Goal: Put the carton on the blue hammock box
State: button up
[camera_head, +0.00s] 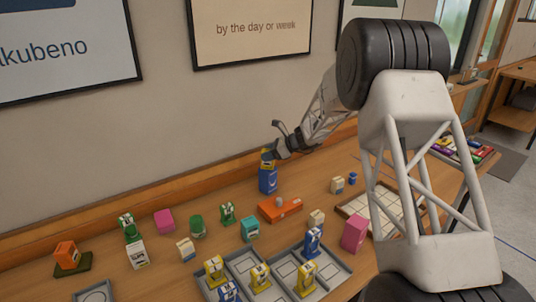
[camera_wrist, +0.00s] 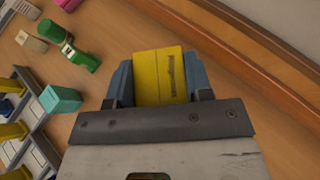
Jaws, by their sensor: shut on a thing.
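My gripper (camera_head: 270,153) is at the back of the table near the wall, shut on a yellow carton (camera_head: 267,164). In the wrist view the carton (camera_wrist: 160,75) sits between the two fingers, its flat yellow face with small dark print showing. The blue hammock box (camera_head: 268,181) stands upright on the table directly below the carton in the head view. The carton's lower edge appears at the box's top; I cannot tell whether they touch. The fingers hide part of the carton.
An orange box (camera_head: 272,212) with a grey knob lies just in front of the blue box. A green-and-white carton (camera_head: 228,212) and teal box (camera_head: 250,229) stand to the left. Grey trays (camera_head: 243,262) with several cartons fill the front. The wall is close behind.

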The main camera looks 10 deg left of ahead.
jog(key=shift+f, duration=0.15)
jog(key=o, duration=1)
jog(key=shift+r, duration=0.2)
jog(key=v, duration=1.2)
